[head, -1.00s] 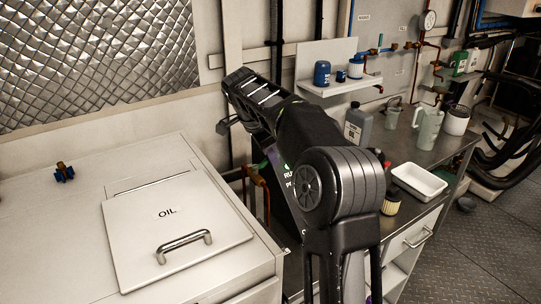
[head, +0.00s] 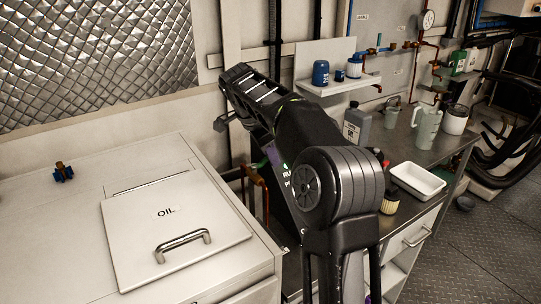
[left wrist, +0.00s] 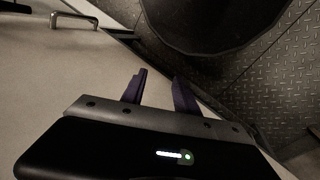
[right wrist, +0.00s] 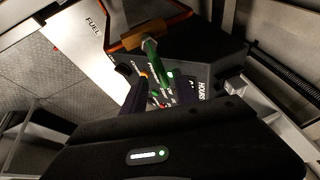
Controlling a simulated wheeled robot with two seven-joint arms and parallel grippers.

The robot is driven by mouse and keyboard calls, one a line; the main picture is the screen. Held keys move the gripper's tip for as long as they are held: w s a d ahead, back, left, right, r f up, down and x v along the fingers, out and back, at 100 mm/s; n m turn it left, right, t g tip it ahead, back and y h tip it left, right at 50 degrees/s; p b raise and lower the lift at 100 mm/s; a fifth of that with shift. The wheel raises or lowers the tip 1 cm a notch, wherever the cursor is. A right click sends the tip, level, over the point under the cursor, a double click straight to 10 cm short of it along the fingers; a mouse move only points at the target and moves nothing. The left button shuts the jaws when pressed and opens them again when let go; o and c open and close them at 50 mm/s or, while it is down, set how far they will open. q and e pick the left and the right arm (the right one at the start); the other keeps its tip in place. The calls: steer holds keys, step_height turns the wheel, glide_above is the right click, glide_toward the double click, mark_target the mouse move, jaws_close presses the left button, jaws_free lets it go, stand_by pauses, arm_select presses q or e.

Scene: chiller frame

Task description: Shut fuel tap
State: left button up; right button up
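The fuel tap shows in the right wrist view as a brass-coloured body (right wrist: 147,34) with a green lever (right wrist: 156,62), near a white "FUEL" label (right wrist: 94,27). My right gripper (right wrist: 160,92) is open, its dark fingers either side of the lever's lower end; I cannot tell whether they touch it. In the head view the copper pipework (head: 256,182) shows left of my right arm, which hides most of the tap and gripper. My left gripper (left wrist: 158,85) is open and empty above the pale cabinet top.
A white cabinet with an "OIL" lid (head: 140,220) fills the left, with a blue-handled valve (head: 63,172) on top. A dark control panel (right wrist: 215,65) stands behind the tap. The bench holds a grey bottle (head: 357,126), a jug (head: 427,127) and a white tray (head: 417,181).

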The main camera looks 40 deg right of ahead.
steer(key=p+v, duration=0.3)
steer(key=v, duration=0.3)
steer(key=shift+a+r+p, duration=0.2)
steer(key=shift+r+p, duration=0.1)
steer(key=shift+r, duration=0.1)
steer(key=shift+s, duration=0.1)
